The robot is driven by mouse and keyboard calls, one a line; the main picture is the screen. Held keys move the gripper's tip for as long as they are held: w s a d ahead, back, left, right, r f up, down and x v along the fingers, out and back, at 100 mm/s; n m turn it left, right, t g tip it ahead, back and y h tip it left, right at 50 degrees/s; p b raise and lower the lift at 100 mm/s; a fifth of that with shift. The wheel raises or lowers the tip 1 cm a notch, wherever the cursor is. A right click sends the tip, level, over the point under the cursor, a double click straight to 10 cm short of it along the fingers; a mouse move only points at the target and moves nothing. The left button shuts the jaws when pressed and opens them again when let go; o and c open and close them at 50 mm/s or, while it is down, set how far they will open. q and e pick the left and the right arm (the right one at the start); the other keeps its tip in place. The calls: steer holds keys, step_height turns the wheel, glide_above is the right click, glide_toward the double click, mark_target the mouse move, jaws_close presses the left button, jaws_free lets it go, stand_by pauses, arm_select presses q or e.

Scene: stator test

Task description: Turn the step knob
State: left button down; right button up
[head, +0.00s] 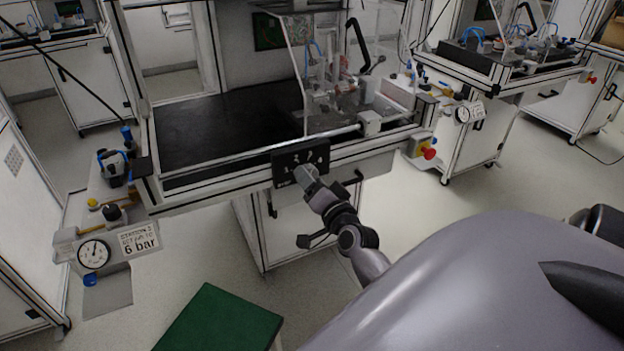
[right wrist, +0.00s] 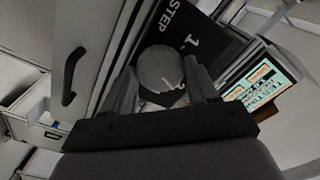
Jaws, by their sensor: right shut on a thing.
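The step knob (right wrist: 160,69) is a round dark grey knob on a black panel marked STEP with numerals. The panel (head: 287,156) is on the front of the station in the head view. My right gripper (head: 308,176) reaches up to the panel and covers most of the knob there. In the right wrist view the two fingers of my right gripper (right wrist: 160,88) stand on either side of the knob and are shut on it. The knob's pointer is hard to make out. My left gripper is not in view.
The station's black worktop (head: 215,125) lies behind the panel, with a clear guard and a fixture at its right. A pressure gauge (head: 94,254) is at lower left, and a red button (head: 429,154) at right. A green-topped stool (head: 222,322) stands in front. A lit display (right wrist: 262,84) is beside the panel.

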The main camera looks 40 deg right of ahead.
stand_by(0.4)
steer(key=o, duration=1.1)
steer(key=shift+c, duration=0.2)
steer(key=shift+s, duration=0.1)
steer(key=v, duration=0.7)
steer(key=s+a+f+n+g+y+p, duration=0.1)
steer(key=s+a+f+n+g+y, duration=0.1)
steer(key=s+a+f+n, duration=0.2)
steer(key=s+a+f+n+g+y+p, duration=0.2)
steer(key=s+a+f+n+y, duration=0.1)
steer(key=a, duration=0.6)
steer(key=s+a+f+n+g+y+p, duration=0.1)
steer(key=s+a+f+n+g+y, duration=0.1)
steer(key=s+a+f+n, duration=0.4)
steer(key=a+n, duration=0.1)
steer(key=n, duration=0.1)
steer(key=shift+s+a+n+g+y+p, duration=0.2)
steer(key=shift+s+n+g+y+p, duration=0.1)
steer(key=shift+g+y+p, duration=0.1)
